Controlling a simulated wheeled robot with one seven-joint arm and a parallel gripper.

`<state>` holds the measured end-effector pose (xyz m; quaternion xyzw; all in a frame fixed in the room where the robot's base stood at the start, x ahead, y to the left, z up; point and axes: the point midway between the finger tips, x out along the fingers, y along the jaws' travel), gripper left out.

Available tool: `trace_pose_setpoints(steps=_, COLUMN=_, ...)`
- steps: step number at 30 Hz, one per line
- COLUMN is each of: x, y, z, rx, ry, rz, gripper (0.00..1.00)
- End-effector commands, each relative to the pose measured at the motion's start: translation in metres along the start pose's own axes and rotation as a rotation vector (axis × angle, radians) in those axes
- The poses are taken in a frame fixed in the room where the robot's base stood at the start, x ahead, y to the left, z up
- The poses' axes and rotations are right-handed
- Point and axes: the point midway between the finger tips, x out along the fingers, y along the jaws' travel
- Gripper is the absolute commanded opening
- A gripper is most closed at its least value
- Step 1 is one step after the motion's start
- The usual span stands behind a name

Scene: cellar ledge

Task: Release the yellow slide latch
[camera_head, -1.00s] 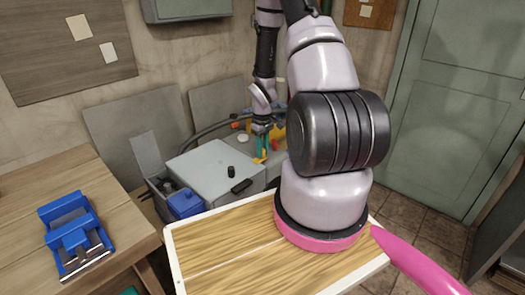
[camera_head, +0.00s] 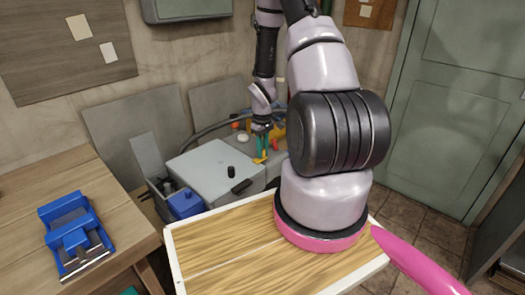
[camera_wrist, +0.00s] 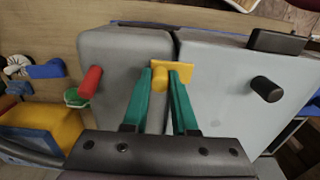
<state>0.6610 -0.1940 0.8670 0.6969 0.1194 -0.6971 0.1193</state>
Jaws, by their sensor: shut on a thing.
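The yellow slide latch (camera_wrist: 184,70) sits in the upper middle of the wrist view, at the narrow gap between two grey box tops. Its round knob (camera_wrist: 159,78) is between the green fingers of my gripper (camera_wrist: 161,85). My gripper is shut on the latch.
A black peg (camera_wrist: 266,89) and black handle (camera_wrist: 276,41) stand on the right grey top (camera_wrist: 225,75). A red knob (camera_wrist: 90,82) is on the left one. A blue fixture (camera_head: 75,235) sits on a wooden bench at left.

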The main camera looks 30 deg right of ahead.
Motion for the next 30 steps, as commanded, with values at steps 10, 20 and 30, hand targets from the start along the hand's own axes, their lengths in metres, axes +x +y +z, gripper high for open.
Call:
trace_pose_setpoints(steps=10, x=0.000, y=0.000, z=0.000, rx=0.000, ry=0.000, rz=0.000, gripper=0.00)
trace_pose_setpoints(steps=20, x=0.000, y=0.032, z=0.000, rx=0.005, ry=0.001, rz=0.000, gripper=0.00)
trace_pose_setpoints(steps=30, x=0.000, y=0.036, z=0.000, rx=0.001, ry=0.001, rz=0.003, gripper=0.45)
